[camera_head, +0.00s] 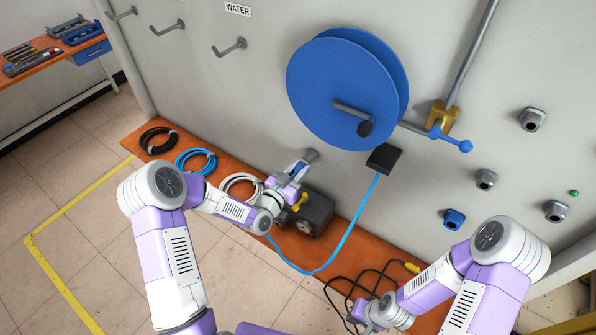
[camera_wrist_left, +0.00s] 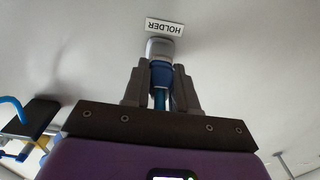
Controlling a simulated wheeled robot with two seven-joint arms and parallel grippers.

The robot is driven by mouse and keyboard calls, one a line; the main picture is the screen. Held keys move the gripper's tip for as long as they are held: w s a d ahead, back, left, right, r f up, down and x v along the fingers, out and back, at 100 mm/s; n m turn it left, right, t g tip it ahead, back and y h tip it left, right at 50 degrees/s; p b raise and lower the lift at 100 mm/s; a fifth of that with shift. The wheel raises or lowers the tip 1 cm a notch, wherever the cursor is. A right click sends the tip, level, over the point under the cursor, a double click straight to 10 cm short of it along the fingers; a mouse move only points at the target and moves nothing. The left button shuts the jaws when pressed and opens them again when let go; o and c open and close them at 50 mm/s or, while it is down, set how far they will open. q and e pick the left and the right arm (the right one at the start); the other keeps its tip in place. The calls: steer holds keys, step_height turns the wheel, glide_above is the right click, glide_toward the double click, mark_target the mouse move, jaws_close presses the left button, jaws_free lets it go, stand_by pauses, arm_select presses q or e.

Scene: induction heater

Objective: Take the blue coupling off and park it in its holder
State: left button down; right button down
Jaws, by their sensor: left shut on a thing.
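My left gripper (camera_head: 292,177) reaches the grey wall panel low, left of the blue hose reel. In the left wrist view its two fingers (camera_wrist_left: 161,88) are shut on the blue coupling (camera_wrist_left: 161,73). The coupling's front meets the grey holder (camera_wrist_left: 160,49), under an upside-down HOLDER label (camera_wrist_left: 165,28); how deep it sits is hidden. The holder also shows in the head view (camera_head: 311,156). A blue hose (camera_head: 355,225) sags from a black box below the reel towards my left gripper. My right gripper (camera_head: 362,312) is low in the head view, its fingers too unclear to judge.
The blue reel (camera_head: 340,90) and its crank stand out from the wall. Wall sockets, one blue (camera_head: 454,219), are at right. Coiled hoses (camera_head: 195,161), a dark machine (camera_head: 312,213) and black cables (camera_head: 350,290) lie on the orange base strip. The floor at left is clear.

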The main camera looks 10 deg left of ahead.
arm_select(q)
steer(key=c, duration=0.8)
jaws_free()
